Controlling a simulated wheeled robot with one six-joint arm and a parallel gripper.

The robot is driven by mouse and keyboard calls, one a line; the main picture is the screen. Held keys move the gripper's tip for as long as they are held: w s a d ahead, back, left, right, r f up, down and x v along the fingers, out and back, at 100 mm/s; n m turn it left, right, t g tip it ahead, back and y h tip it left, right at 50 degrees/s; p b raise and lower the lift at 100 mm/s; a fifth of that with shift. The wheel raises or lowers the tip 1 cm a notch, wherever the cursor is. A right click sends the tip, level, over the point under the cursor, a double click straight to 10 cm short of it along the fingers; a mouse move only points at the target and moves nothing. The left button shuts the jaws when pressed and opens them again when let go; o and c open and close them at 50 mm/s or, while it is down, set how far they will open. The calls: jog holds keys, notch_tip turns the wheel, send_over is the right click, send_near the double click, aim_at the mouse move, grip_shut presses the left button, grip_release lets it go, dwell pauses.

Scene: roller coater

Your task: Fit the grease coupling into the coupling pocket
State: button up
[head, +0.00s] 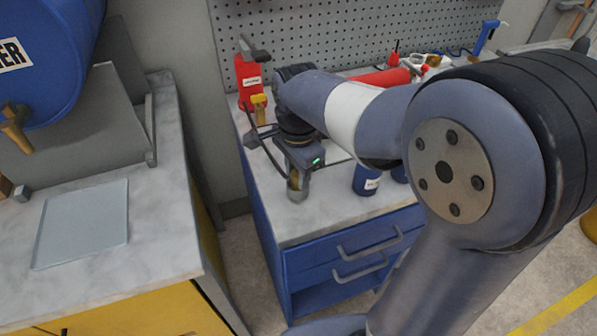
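My gripper (298,188) points down over the front left part of the marble-topped blue cabinet (318,222). Its fingers are small in the head view, and a brownish-yellow patch shows between them. I cannot tell whether that patch is the grease coupling held in the fingers or something standing behind them. I cannot tell whether the fingertips touch the top. I cannot make out the coupling pocket for sure; my arm covers much of the cabinet top.
A red container (248,78) and a yellow item (259,106) stand at the back left of the cabinet top. A blue container (366,181) stands right of my gripper. A red cylinder (392,78) lies near the pegboard (330,30). A gap separates the left counter (165,220).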

jog(key=shift+o, duration=1.2)
jog(key=shift+s+d+f, duration=0.1)
jog(key=shift+s+f, duration=0.2)
jog(key=shift+f, duration=0.45)
jog(key=shift+g, duration=0.3)
notch_tip(320, 180, up, 14)
jog(key=p, duration=0.2)
jog(key=shift+w+f, duration=0.15)
jog(key=shift+w, duration=0.05)
notch_tip(320, 180, down, 13)
jog(key=shift+s+r+b, duration=0.15)
jog(key=shift+b, duration=0.55)
